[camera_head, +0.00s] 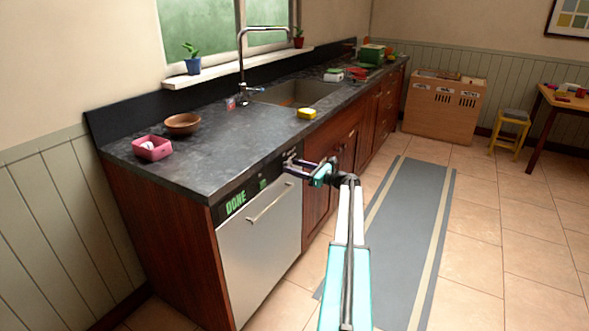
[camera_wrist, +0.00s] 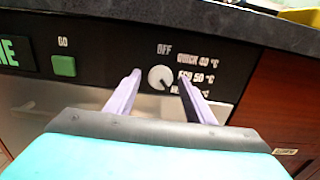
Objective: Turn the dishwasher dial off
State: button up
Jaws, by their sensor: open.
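The dishwasher (camera_head: 262,245) stands under the left end of the counter, with its door shut and a black control strip on top. Its display (camera_head: 236,203) reads DONE in green. The dial (camera_wrist: 160,78) is a round light knob with a dark pointer line slanting to the lower right, away from the OFF label (camera_wrist: 164,49) above it. Labels for QUICK 40, ECO 50 and a third setting, partly hidden, are to its right. My gripper (camera_wrist: 160,80) is open, with one finger on each side of the dial; I cannot tell whether they touch it. In the head view my gripper hides the dial.
A green GO button (camera_wrist: 64,66) is left of the dial. The dark countertop edge (camera_wrist: 230,20) overhangs just above. A door handle (camera_head: 270,203) juts out below the strip. A pink container (camera_head: 152,148) and a yellow sponge (camera_head: 307,113) are on the counter.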

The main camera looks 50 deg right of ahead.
jog(key=c, duration=1)
jog(key=shift+a, duration=0.4)
jog(key=shift+c, duration=0.3)
jog(key=shift+d, duration=0.25)
